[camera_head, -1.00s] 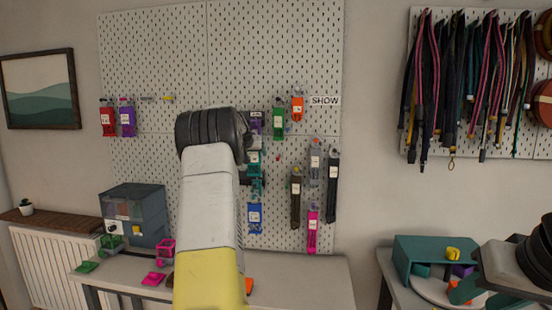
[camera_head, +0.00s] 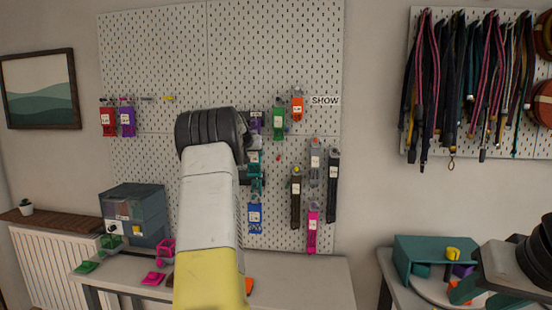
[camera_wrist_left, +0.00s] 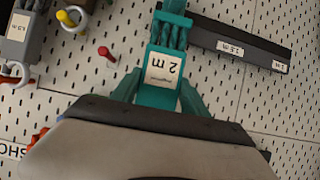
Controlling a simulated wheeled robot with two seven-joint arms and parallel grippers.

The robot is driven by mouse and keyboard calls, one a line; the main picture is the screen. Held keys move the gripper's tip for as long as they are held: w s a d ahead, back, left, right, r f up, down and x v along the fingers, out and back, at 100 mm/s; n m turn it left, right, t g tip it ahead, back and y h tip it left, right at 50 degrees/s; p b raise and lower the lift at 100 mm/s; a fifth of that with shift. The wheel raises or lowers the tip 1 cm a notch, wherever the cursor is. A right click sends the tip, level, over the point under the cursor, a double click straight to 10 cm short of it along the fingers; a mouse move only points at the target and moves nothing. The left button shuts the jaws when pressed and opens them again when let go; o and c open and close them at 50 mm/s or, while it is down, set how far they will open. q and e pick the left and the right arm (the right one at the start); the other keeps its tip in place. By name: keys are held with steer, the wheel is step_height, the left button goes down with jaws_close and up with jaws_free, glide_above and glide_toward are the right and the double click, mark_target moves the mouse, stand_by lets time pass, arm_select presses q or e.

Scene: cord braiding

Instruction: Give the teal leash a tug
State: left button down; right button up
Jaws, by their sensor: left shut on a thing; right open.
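The teal leash (camera_head: 257,177) hangs on the pegboard in a flat bundle, partly hidden in the head view by my left arm. In the left wrist view the teal leash (camera_wrist_left: 171,38) carries a white label reading 2 m. My left gripper (camera_wrist_left: 160,88) is shut on its lower part, with teal fingers on either side of the label. In the head view my left gripper (camera_head: 247,178) is mostly hidden behind its own wrist. My right gripper (camera_head: 478,287) is open at the lower right, over the side table, its fingers only partly seen.
The pegboard (camera_head: 150,60) holds other leashes close by: green (camera_head: 279,122), blue (camera_head: 255,219), brown (camera_head: 295,200), black (camera_head: 333,187) and pink (camera_head: 313,231). A red peg (camera_wrist_left: 106,53) sticks out near the teal leash. A narrow table (camera_head: 310,280) stands below.

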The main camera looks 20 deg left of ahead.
arm_select(q)
steer(key=shift+f, duration=0.15)
steer(key=shift+c, duration=0.9)
jaws_free()
steer(key=v, duration=0.6)
stand_by(0.4)
